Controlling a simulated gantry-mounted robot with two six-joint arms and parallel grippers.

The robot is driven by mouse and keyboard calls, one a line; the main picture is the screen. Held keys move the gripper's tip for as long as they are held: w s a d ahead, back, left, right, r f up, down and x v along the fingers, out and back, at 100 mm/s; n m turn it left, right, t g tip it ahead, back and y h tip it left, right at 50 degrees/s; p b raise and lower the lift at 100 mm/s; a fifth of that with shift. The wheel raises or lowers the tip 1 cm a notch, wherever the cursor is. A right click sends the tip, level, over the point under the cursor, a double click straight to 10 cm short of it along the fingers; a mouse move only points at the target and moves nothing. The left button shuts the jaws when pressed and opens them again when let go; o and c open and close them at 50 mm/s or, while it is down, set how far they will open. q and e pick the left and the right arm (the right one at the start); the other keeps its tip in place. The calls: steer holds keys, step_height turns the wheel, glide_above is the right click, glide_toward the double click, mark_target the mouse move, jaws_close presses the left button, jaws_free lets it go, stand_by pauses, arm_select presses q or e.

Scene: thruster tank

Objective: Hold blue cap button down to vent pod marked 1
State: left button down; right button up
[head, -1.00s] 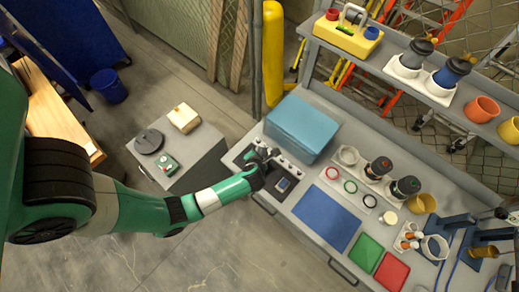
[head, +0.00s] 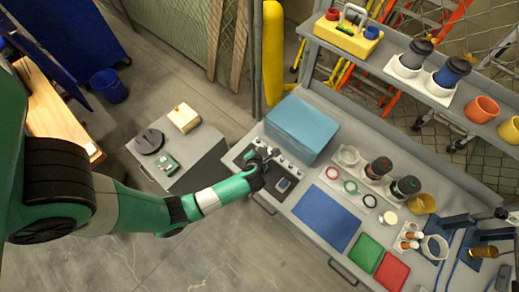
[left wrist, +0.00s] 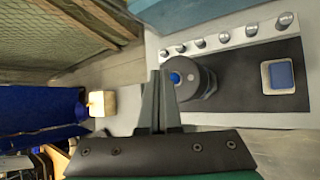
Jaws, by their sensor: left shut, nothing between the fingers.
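In the left wrist view a dark grey cylindrical pod (left wrist: 203,82) stands on a black mat, with a round blue cap button (left wrist: 175,78) on its end. I cannot read a number on it. My left gripper (left wrist: 160,73) is shut and empty, its fingertips at the left edge of the blue button in that view. Whether they touch the button, I cannot tell. In the head view the left gripper (head: 262,158) is over the black mat at the bench's left end and hides most of the pod. My right gripper is not in view.
A row of grey knobs (left wrist: 224,37) runs beside the mat, and a white tray with a blue pad (left wrist: 279,75) lies on it. A teal box (head: 303,126) stands just behind. A blue mat (head: 326,217) and several pods and cups are further right.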

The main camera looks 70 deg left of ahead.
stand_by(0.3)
arm_select(q)
steer(key=shift+f, duration=0.4)
steer(key=shift+f+b, duration=0.35)
steer(key=shift+f, duration=0.15)
stand_by(1.7)
stand_by(1.9)
steer(key=shift+r+p, duration=0.9)
steer(key=shift+p, duration=0.2)
step_height(320, 180, up, 5)
steer(key=p, duration=0.5)
steer(key=shift+p, duration=0.35)
